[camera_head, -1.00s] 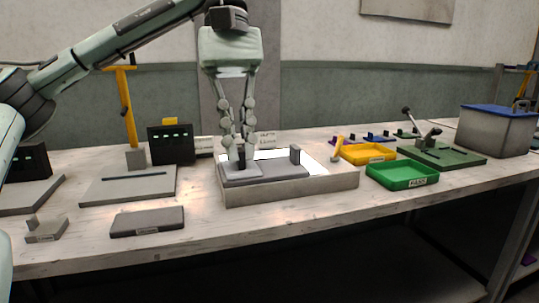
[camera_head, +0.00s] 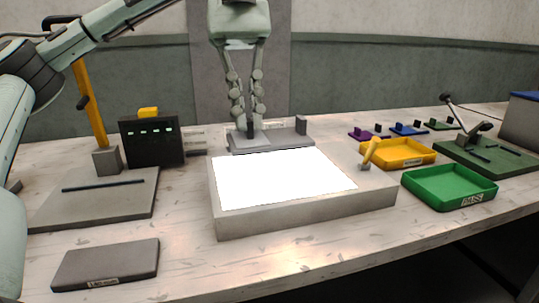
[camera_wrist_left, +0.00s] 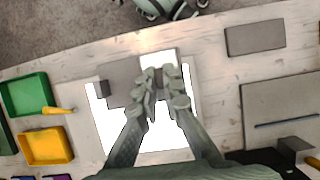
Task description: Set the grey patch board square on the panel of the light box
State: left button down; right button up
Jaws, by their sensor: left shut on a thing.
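The grey patch board (camera_head: 275,138) is a flat slab with an upright block at its right end. My left gripper (camera_head: 252,132) is shut on an upright piece at its left end. The light box (camera_head: 300,217) has a bare, bright white panel (camera_head: 285,180). In the head view the board shows beyond the panel's far edge. In the left wrist view the board (camera_wrist_left: 120,80) overlaps part of the panel (camera_wrist_left: 115,120) beside the gripper (camera_wrist_left: 160,82). Together these views suggest it is held in the air; the exact height cannot be told. My right gripper is not in view.
A yellow tray (camera_head: 405,153) and a green tray (camera_head: 450,187) stand right of the light box, with a small yellow piece (camera_head: 370,152) by its right edge. A dark display (camera_head: 152,142), a grey base plate (camera_head: 95,200) and a labelled grey slab (camera_head: 105,265) lie left.

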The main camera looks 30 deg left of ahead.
pick_arm(q)
jog(key=w+a+f, duration=0.1)
jog(key=w+f, duration=0.1)
jog(key=w, duration=0.1)
jog(key=w+a+f, duration=0.1)
jog(key=w, duration=0.1)
jog(key=w+a+f, duration=0.1)
jog(key=w+f, duration=0.1)
jog(key=w, duration=0.1)
jog(key=shift+w+a+f, duration=0.3)
jog(key=shift+a+f, duration=0.05)
jog(key=shift+w+f, duration=0.1)
jog(key=shift+f, duration=0.1)
jog(key=shift+a+f, duration=0.1)
jog(key=shift+f, duration=1.75)
jog(key=shift+f, duration=0.15)
jog(key=c, duration=1.7)
grip_release()
